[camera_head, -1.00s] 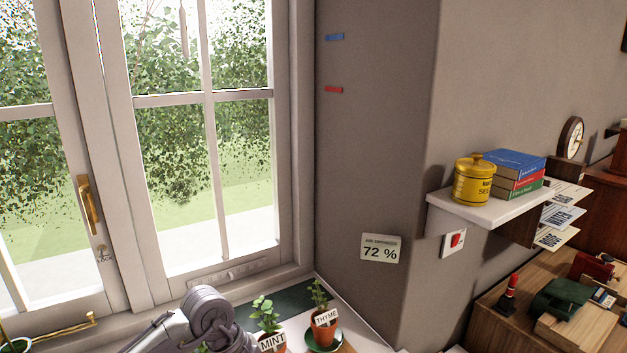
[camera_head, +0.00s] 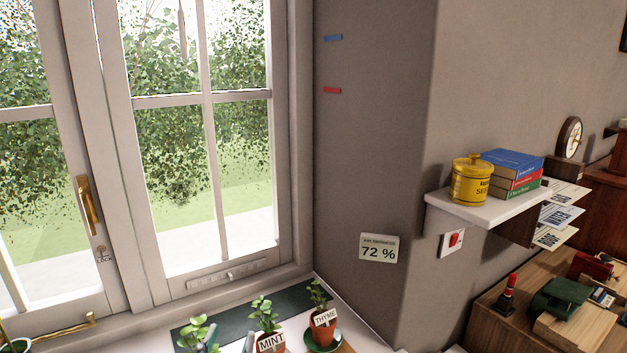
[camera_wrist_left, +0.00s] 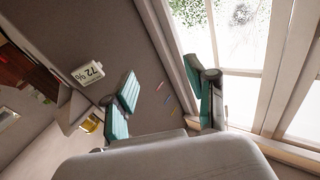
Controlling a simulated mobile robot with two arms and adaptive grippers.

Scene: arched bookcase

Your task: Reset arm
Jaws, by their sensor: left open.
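My left gripper (camera_head: 230,342) shows only as teal fingertips at the bottom edge of the head view, among the potted herbs on the sill. In the left wrist view its two teal fingers (camera_wrist_left: 161,68) stand wide apart with nothing between them. The rest of my left arm is out of the head view. My right gripper is in neither view.
A mint pot (camera_head: 271,343) and a thyme pot (camera_head: 323,327) stand on the sill close to the left gripper. The window (camera_head: 200,150) is behind. A wall shelf (camera_head: 482,208) holds a yellow tin (camera_head: 471,182) and books (camera_head: 515,172).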

